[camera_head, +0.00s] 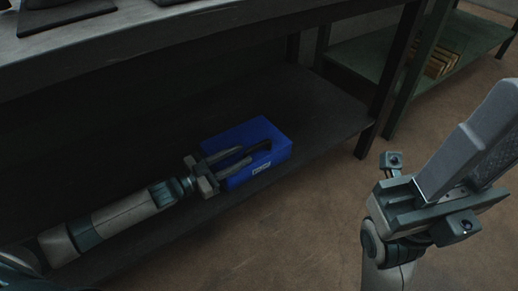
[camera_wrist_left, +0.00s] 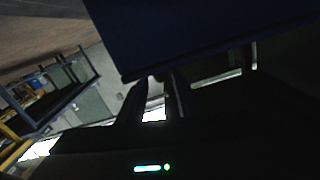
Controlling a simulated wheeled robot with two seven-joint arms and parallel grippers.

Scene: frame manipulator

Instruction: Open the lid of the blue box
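The blue box (camera_head: 246,135) sits on the dark lower shelf, with a dark handle (camera_head: 258,147) and a small white label on its front. Its lid looks closed. My left gripper (camera_head: 245,156) reaches in from the left, its two fingers apart and pointing at the handle, over the box's near left part. Whether the fingertips touch the box is unclear. In the left wrist view the blue box (camera_wrist_left: 200,30) fills the top, with the dark finger shapes below it and a gap between them. My right gripper (camera_head: 490,135) is raised at the right, away from the box; its finger gap is not clear.
The workbench top (camera_head: 150,32) overhangs the lower shelf (camera_head: 320,105), with a dark leg (camera_head: 385,75) right of the box. A green shelf (camera_head: 365,55) with yellowish items stands at the back right. Brown floor (camera_head: 280,235) is clear in front.

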